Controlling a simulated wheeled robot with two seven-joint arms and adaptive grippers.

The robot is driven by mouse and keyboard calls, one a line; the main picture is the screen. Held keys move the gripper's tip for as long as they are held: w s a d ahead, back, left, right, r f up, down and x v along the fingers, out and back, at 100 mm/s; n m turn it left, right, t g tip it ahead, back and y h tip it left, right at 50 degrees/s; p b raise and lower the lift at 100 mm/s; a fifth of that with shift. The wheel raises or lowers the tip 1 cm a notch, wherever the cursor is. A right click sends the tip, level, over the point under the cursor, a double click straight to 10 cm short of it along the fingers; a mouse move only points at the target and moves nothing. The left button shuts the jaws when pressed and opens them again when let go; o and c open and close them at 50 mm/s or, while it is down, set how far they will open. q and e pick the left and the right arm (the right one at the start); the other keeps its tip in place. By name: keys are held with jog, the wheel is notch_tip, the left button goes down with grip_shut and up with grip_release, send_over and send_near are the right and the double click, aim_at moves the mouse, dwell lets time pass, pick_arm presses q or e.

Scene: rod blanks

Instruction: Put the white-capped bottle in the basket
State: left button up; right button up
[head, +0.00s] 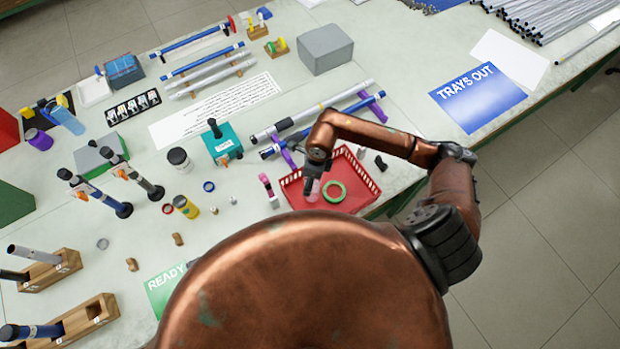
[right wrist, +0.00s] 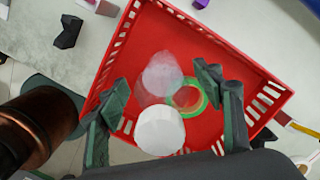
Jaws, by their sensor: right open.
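The red basket (head: 352,206) stands near the table's front edge; its slotted walls and floor fill much of the right wrist view (right wrist: 236,112). The white-capped bottle shows in the right wrist view as a round white cap (right wrist: 160,131) and a clear body (right wrist: 161,76), within the basket's outline. In the head view the pale bottle (head: 314,192) is partly hidden by my gripper. My right gripper (head: 309,190) is open over the basket, its fingers (right wrist: 162,88) apart on either side of the bottle. Whether the bottle touches the floor is unclear. My left gripper is not in view.
A green ring (head: 334,191) lies in the basket. A pink-topped item (head: 266,185) stands just left of it, and small black parts (head: 380,162) lie to its right. Long tubes (head: 312,116) rest on purple supports behind it. Clear table lies beyond the basket's right.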

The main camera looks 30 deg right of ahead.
jog(key=r, duration=0.4)
jog(key=r+b, duration=0.1)
jog(key=r, duration=0.3)
jog(key=s+d+r+b, duration=0.1)
jog(key=r, duration=0.3)
jog(key=shift+r, duration=0.15)
